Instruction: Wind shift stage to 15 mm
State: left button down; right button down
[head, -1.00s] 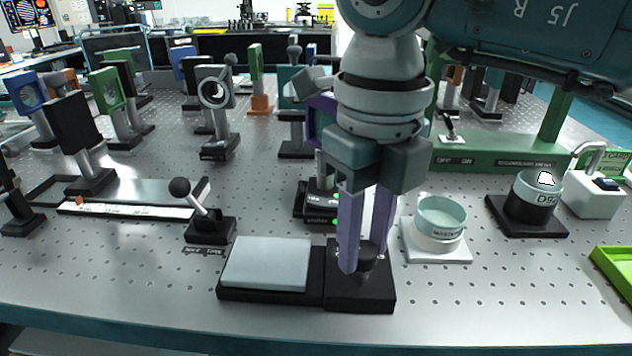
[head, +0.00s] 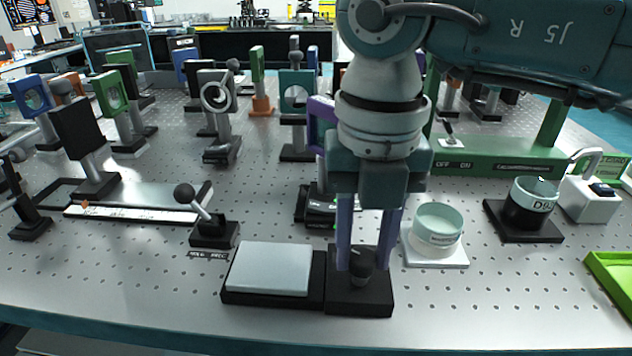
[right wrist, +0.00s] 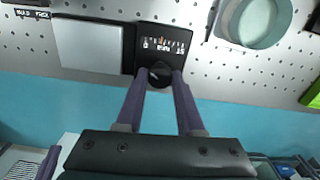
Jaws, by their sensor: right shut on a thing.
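The shift stage is a low black unit with a flat pale plate (head: 270,268) on its left part and a black block (head: 360,297) on its right. A small black knob (head: 361,264) stands on the block. My right gripper (head: 357,266) reaches down from above and is shut on the knob, one purple finger on each side. In the right wrist view the fingertips close around the knob (right wrist: 160,74). A dial scale (right wrist: 165,44) shows just beyond the knob, its reading too small to tell. My left gripper is not in view.
A lever switch (head: 212,228) stands behind left of the stage. A pale round cup on a white base (head: 437,232) stands close to its right. A black-based cup (head: 530,208) and green tray (head: 612,278) lie farther right. Several optic mounts stand behind.

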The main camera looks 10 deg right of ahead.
aim_at(363, 255)
dwell(0.4)
jog(key=c, duration=0.5)
grip_release()
notch_tip(363, 255, up, 10)
jog(key=shift+f, duration=0.1)
